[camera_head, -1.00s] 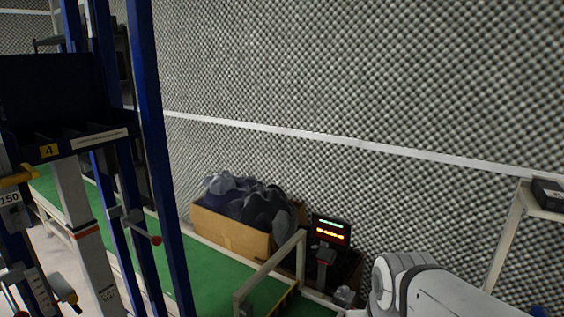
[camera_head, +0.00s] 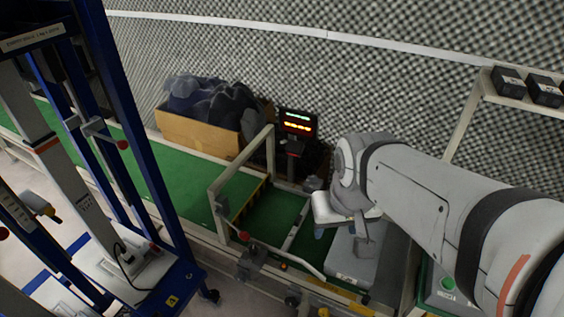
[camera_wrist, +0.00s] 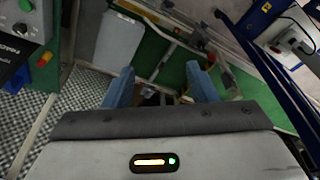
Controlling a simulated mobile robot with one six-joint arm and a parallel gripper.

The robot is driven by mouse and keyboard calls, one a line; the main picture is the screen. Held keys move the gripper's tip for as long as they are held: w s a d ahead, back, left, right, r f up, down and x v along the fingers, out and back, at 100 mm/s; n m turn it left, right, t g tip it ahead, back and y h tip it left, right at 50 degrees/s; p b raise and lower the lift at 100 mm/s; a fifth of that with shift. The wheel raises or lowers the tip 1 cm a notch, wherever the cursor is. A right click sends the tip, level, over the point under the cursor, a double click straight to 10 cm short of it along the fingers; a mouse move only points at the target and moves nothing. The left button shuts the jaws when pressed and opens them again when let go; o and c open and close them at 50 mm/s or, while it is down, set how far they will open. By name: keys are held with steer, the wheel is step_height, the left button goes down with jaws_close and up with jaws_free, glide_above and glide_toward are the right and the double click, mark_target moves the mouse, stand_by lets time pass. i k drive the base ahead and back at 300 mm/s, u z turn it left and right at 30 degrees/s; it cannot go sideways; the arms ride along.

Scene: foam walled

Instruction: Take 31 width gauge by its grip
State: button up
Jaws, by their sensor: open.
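I cannot make out a width gauge marked 31 in either view; no such number is readable. My gripper (camera_wrist: 162,86) shows in the wrist view as two blue fingers, set wide apart with nothing held between them. A small dark item lies beyond the gap, too unclear to name.
A blue-framed rack (camera_head: 157,190) stands at the left, with a red-tipped lever (camera_head: 107,138). A pale frame (camera_head: 240,165) spans the conveyor. Behind are a cardboard box (camera_head: 200,135) of dark items and a lit display (camera_head: 298,123). A foam wall closes the back.

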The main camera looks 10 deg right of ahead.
mark_target(298, 222)
steer(key=z, duration=2.25)
steer(key=k, duration=0.7)
steer(key=u, duration=1.45)
steer(key=i, duration=1)
steer(key=u, duration=0.05)
